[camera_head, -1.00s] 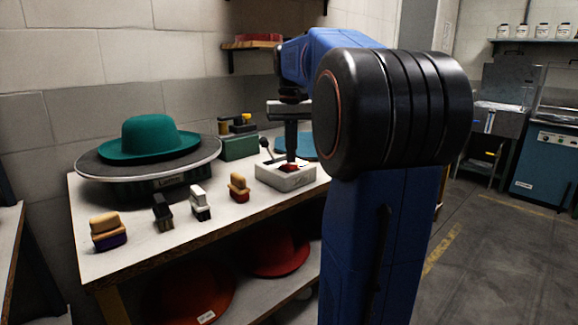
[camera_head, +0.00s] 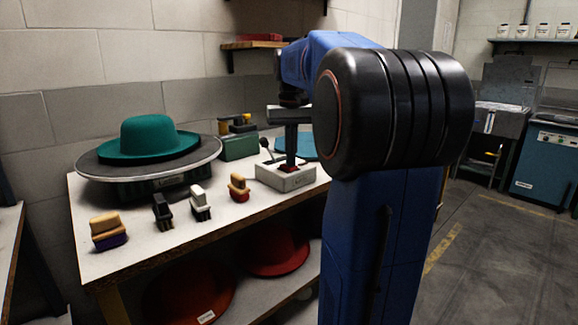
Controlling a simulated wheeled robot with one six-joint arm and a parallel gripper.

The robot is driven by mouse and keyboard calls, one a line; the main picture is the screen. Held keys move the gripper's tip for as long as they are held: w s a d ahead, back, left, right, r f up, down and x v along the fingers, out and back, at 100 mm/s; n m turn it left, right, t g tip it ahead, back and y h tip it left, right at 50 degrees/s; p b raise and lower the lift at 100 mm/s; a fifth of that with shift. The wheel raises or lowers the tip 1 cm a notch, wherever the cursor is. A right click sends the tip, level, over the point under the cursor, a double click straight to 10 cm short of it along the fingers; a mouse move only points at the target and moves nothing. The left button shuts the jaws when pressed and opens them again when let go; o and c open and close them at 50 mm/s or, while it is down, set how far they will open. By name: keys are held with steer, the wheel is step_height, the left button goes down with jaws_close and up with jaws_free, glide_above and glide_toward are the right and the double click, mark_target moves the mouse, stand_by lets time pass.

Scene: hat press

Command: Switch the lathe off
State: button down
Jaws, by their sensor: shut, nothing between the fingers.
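A teal felt hat (camera_head: 149,138) sits on the lathe's round grey plate (camera_head: 98,168) at the left of the bench. A pale control box (camera_head: 270,178) stands to the right of the lathe. It has a dark lever with a ball end (camera_head: 265,143), tilted up to the left, and a red button (camera_head: 287,169) on top. My gripper (camera_head: 291,164) is shut and empty, pointing down right over the red button. The fingertips look to be at the button; I cannot tell whether they press it. Whether the plate is turning cannot be told.
Several brushes (camera_head: 238,187) stand along the front of the bench (camera_head: 144,239). Red hats (camera_head: 274,252) are on the shelf below. Open floor (camera_head: 490,255) lies to the right.

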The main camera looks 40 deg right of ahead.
step_height(320, 180, up, 7)
stand_by(1.1)
steer(key=shift+a+f, duration=0.1)
stand_by(0.4)
steer(key=s+a+f+n+t, duration=0.1)
steer(key=s+a+f+n, duration=0.1)
steer(key=s+a+f, duration=0.45)
steer(key=s+a+f+n+t, duration=0.1)
steer(key=s+a+f, duration=0.15)
steer(key=a, duration=0.75)
steer(key=s+a+f+n+t, duration=0.1)
steer(key=s+a+f, duration=0.3)
steer(key=f, duration=0.5)
steer(key=s+a+f+n+t, duration=0.1)
steer(key=s+a+f+n, duration=0.1)
steer(key=s+a+f, duration=0.3)
step_height(320, 180, down, 4)
steer(key=shift+s+a+r+t, duration=0.1)
steer(key=shift+s+a+t, duration=0.25)
steer(key=shift+s, duration=0.7)
